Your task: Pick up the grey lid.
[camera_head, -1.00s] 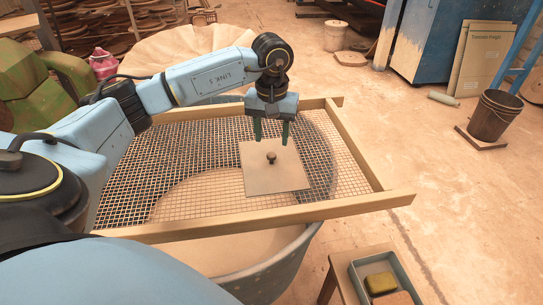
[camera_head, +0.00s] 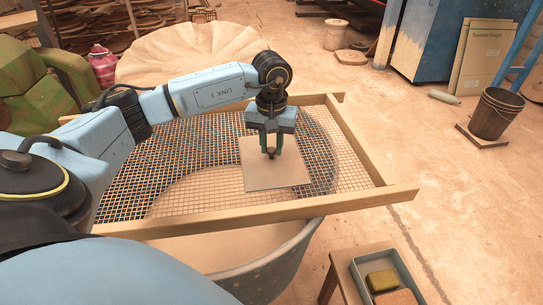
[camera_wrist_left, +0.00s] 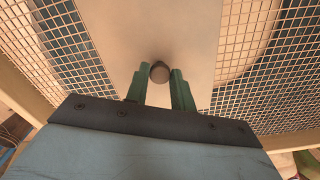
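The grey lid (camera_head: 270,176) is a flat, square, pale plate with a small dark round knob (camera_head: 271,155) in its middle. It lies on the wire mesh of a wood-framed sieve. My left gripper (camera_head: 271,150) points down over the lid, its green fingers on either side of the knob, drawn in close to its width. In the left wrist view the knob (camera_wrist_left: 159,73) sits between the fingertips (camera_wrist_left: 160,80), with no clear gap at either side. The lid looks flat on the mesh. My right gripper is not in view.
The sieve's wooden frame (camera_head: 300,209) rests over a large round tub (camera_head: 275,272). A small stool with a grey tray (camera_head: 362,284) holding a yellow sponge (camera_head: 381,281) stands at the lower right. A dark bucket (camera_head: 494,114) is farther right. The floor between is clear.

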